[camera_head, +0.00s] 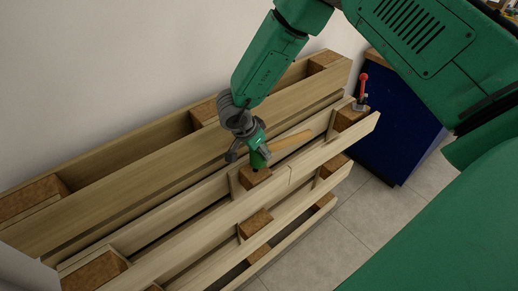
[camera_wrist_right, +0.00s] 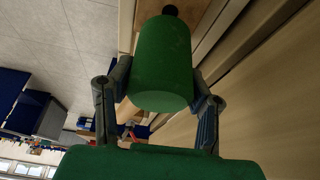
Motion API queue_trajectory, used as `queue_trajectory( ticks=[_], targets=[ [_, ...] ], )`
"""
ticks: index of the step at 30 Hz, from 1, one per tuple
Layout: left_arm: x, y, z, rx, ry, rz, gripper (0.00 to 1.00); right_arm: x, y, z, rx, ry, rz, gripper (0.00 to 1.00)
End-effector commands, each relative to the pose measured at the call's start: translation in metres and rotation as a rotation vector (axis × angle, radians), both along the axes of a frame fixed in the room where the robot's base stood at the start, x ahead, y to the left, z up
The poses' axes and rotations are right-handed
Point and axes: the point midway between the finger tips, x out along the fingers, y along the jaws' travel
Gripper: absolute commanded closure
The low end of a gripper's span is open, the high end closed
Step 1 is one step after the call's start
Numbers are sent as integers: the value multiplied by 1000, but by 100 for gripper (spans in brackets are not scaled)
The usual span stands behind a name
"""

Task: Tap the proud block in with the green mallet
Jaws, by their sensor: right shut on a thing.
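My right gripper (camera_head: 248,146) is shut on the green mallet (camera_head: 259,150). The mallet's pale wooden handle (camera_head: 290,142) points right. In the right wrist view the green mallet head (camera_wrist_right: 160,60) sits between the two fingers of the gripper (camera_wrist_right: 157,95), with a dark round tip at its far end. In the head view the dark tip is just above or touching a brown block (camera_head: 255,178) set between pale boards; I cannot tell which. How far this block stands out is unclear. My left gripper is not in view.
Pale wooden pallets (camera_head: 150,213) lean along a wall, with several other brown blocks, one (camera_head: 255,223) lower down. A red-handled tool (camera_head: 362,92) rests near the right end. A dark blue cabinet (camera_head: 398,130) stands behind. Grey floor is clear at lower right.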

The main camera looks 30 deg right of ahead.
Motion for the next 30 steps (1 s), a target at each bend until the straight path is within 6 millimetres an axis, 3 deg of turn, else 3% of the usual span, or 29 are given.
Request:
queue_trajectory(
  ticks=[7,14,24,30],
  targets=[
    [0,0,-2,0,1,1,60,0,0,-3,0,-1,1,98],
    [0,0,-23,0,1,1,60,0,-2,-43,3,0,0,98],
    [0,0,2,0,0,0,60,0,-1,-15,2,-2,1,98],
    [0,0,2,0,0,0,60,1,1,-15,0,-1,1,98]
  ],
)
